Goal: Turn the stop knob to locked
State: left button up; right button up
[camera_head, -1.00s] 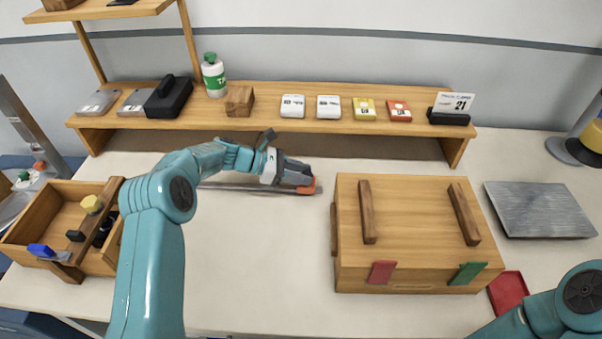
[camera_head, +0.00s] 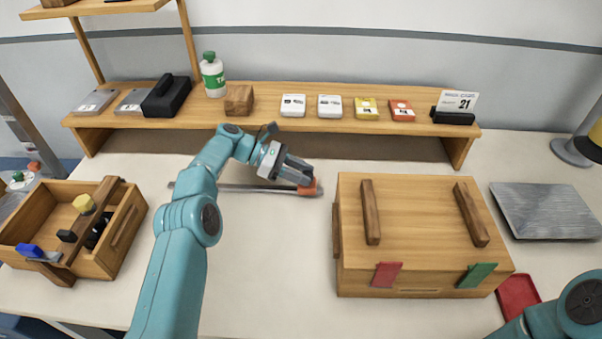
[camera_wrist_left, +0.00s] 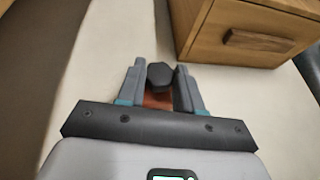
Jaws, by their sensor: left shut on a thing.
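The stop knob (camera_wrist_left: 160,77) is dark and faceted. In the left wrist view it sits between the fingertips of my left gripper (camera_wrist_left: 160,70), which is shut on it. An orange-red stop block (camera_wrist_left: 157,101) shows below the knob, between the fingers. In the head view the left gripper (camera_head: 304,176) is over the orange stop block (camera_head: 311,187), near the right end of a thin grey rail (camera_head: 245,188). The fingers hide the knob there. No lock marking is readable. My right gripper is out of view; only part of that arm shows at bottom right.
A wooden box (camera_head: 423,223) stands close to the right of the stop. A shelf (camera_head: 270,121) with cards and a bottle (camera_head: 213,77) runs behind. An open wooden tray (camera_head: 127,233) is at left. The middle front of the table is clear.

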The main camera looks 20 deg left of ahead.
pick_arm(q)
jog(key=shift+d, duration=0.1)
jog(key=o, duration=1)
jog(key=shift+o, duration=0.2)
jog(key=shift+r, duration=0.15)
notch_tip(320, 180, up, 20)
jog(key=p, duration=1.2)
